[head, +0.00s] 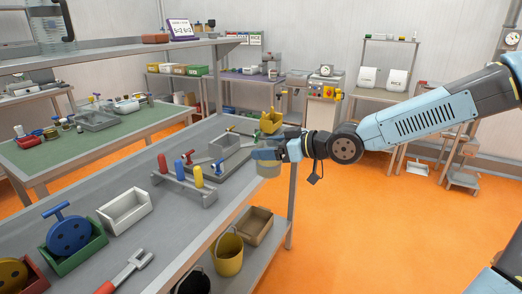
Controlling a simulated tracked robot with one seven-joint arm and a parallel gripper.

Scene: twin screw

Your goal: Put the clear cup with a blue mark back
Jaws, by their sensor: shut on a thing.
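My gripper (262,153) reaches in from the right and is at the bench's right edge, beside a grey box-like fixture. It is shut on what looks like the clear cup (268,170), a pale see-through shape just below the fingers. The cup looks upright; the fingers hide its upper part. I cannot make out a blue mark on it. Whether the cup touches the bench edge is too small to tell.
The grey bench (150,238) holds a rack (182,186) with coloured handles, a grey fixture (232,160), a white bin (125,210) and a green bin (78,258). A yellow bucket (228,254) and brown bin (256,226) are lower down.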

